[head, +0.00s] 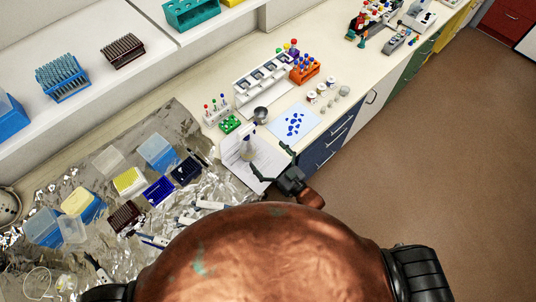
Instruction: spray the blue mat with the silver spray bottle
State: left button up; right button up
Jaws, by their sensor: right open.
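The spray bottle (248,150) appears as a small pale, greyish bottle standing upright on a white paper sheet (268,158) near the middle of the bench; its details are too small to tell. The light blue mat (283,129) lies flat to the right of it, with several dark blue patches on its top. My right gripper (269,159) is open and empty, just to the right of and nearer than the bottle, with its fingers spread toward it. It looks apart from the bottle. My left gripper is not in view.
A grey round item (261,114) is just behind the bottle. Small jars (328,100) stand right of the mat. Crumpled foil (90,200) with tip boxes covers the left.

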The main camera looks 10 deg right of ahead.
jog(key=b+x, duration=0.3)
jog(key=x, duration=0.5)
jog(key=shift+w+f+b, duration=0.1)
jog(key=shift+w+b, duration=0.15)
jog(key=shift+b, duration=0.1)
jog(key=shift+b+x, duration=0.3)
jog(key=shift+x, duration=0.55)
jog(key=shift+c, duration=0.4)
jog(key=c, duration=2.4)
jog(key=o, duration=2.5)
jog(key=shift+c, duration=0.4)
